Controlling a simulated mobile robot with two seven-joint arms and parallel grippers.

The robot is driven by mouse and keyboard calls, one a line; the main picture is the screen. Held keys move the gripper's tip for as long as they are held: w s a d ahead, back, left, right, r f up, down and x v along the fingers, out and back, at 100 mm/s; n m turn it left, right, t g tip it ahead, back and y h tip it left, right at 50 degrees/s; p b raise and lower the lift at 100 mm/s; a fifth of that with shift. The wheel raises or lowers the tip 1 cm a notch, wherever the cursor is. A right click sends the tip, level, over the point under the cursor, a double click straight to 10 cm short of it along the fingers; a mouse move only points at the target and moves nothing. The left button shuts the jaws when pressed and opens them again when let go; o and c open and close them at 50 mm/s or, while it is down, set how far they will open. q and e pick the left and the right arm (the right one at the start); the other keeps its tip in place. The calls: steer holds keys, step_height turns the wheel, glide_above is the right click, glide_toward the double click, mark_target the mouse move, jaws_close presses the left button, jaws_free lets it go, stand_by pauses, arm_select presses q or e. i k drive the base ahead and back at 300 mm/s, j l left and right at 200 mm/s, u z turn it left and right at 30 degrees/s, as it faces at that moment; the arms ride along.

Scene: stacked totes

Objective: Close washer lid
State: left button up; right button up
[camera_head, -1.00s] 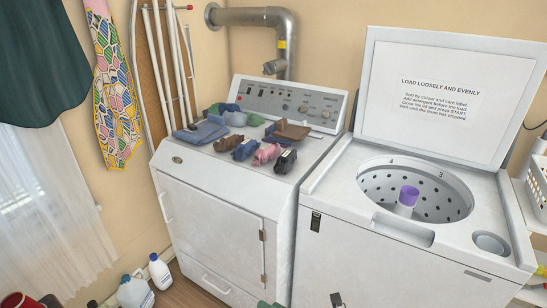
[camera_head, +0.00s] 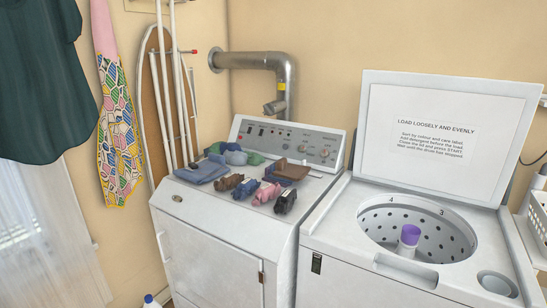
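The white top-loading washer (camera_head: 345,263) stands at the right of the head view. Its lid (camera_head: 442,136) is open and stands upright at the back, leaning slightly backward, with a printed label (camera_head: 435,138) on its inner face. The round drum (camera_head: 450,238) is open below it, with a purple-topped agitator (camera_head: 410,237) in the middle. Neither of my grippers shows in the head view.
A white dryer (camera_head: 215,245) stands left of the washer, with folded clothes (camera_head: 204,171) and several small dark and pink items on top. A metal duct (camera_head: 283,75) rises behind it. A white basket (camera_head: 538,225) sits right of the washer.

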mark_target(460, 138)
steer(key=l+u, duration=0.1)
steer(key=l, duration=1.2)
steer(key=k+l+u, duration=0.1)
steer(key=l, duration=1.25)
